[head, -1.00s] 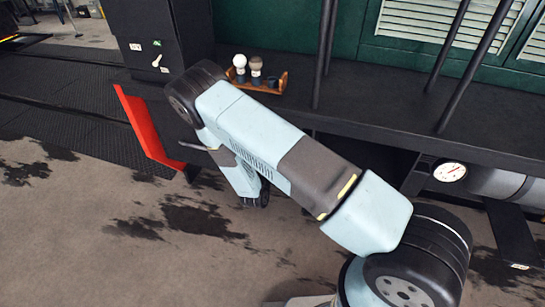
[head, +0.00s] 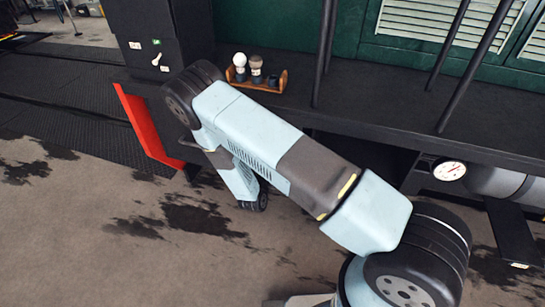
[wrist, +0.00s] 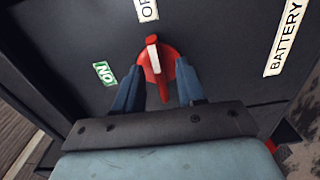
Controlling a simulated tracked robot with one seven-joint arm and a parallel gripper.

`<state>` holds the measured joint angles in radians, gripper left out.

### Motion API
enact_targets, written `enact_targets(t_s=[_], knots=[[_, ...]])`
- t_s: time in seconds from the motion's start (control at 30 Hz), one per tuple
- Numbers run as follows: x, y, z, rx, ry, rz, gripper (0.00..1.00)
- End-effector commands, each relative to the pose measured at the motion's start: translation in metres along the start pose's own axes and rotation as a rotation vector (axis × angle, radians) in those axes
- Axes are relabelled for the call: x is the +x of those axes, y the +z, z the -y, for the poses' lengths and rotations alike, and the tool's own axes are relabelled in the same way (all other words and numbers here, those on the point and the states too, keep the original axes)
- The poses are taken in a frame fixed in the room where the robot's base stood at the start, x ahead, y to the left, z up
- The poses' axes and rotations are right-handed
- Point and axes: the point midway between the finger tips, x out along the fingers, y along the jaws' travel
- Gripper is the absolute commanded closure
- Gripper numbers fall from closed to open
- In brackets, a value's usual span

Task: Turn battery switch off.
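In the wrist view, the battery switch is a red rotary knob (wrist: 163,67) with a raised handle and a white stripe. The stripe end points up toward a white label (wrist: 147,10) reading "OF", cut off by the picture's edge. A green "ON" label (wrist: 104,73) is to the left, and a white "BATTERY" label (wrist: 285,38) is to the right. My gripper (wrist: 158,66) is open, with its two blue fingers on either side of the handle and visible gaps between. In the head view, my arm hides the gripper and this knob.
A dark cabinet (head: 152,22) with a white lever (head: 156,60) stands at upper left in the head view. A wooden rack (head: 268,88) with small items sits on the dark ledge. A red panel (head: 145,125) and a gauge (head: 450,171) are lower down. Stained floor lies open in front.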

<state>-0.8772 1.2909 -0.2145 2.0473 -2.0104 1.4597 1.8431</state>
Motion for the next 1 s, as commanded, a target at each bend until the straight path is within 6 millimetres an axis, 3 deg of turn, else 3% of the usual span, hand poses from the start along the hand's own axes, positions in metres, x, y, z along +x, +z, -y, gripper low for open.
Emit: enact_targets(t_s=[0.53,0.7,1.0], knots=[[-0.101,-0.001,0.002,-0.001,-0.003,-0.002,0.61],[-0.116,0.000,0.002,-0.001,-0.004,0.000,0.61],[-0.121,0.000,0.002,-0.001,-0.004,0.000,0.61]])
